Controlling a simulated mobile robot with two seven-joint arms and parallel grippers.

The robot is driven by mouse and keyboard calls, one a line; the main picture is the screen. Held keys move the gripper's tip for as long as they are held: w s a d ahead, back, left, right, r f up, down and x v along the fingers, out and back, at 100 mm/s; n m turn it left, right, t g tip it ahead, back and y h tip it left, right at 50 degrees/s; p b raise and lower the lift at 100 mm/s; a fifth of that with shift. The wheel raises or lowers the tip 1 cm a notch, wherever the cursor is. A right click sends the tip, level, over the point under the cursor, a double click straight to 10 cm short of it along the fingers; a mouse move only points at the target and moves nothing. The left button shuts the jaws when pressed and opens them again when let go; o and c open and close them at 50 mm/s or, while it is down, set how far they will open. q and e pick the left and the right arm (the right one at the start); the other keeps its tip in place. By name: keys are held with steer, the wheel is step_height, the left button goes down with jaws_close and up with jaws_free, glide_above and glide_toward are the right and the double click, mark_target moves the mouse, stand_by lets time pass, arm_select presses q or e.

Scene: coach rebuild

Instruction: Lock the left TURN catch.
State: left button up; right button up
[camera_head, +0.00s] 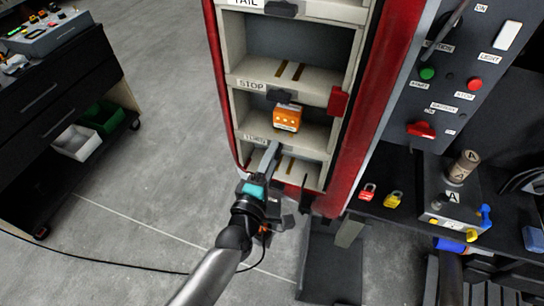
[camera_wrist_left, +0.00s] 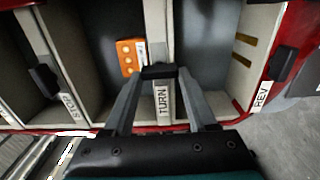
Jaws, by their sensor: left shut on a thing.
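The red-framed rack (camera_head: 375,100) has cream shelves with labels. The TURN label (camera_wrist_left: 163,102) is on a shelf edge, and the black TURN catch (camera_wrist_left: 158,71) sits just beyond it in the left wrist view. My left gripper (camera_wrist_left: 160,74) is shut on this catch, a finger on each side. In the head view my left gripper (camera_head: 274,150) reaches up to that shelf edge and hides the catch. An orange module (camera_head: 287,117) stands in the bay by the catch; it also shows in the left wrist view (camera_wrist_left: 127,57). My right gripper is not in view.
Other black catches sit at STOP (camera_wrist_left: 45,80) and REV (camera_wrist_left: 283,62). A red block (camera_head: 338,101) is on the rack's right side. A bench with red (camera_head: 367,192) and yellow (camera_head: 393,199) padlocks stands right. A dark cart (camera_head: 60,105) is left; floor between is clear except a cable.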

arm_select(q)
steer(key=o, duration=1.4)
steer(key=shift+c, duration=0.2)
steer(key=v, duration=1.5)
steer(key=shift+s, duration=0.1)
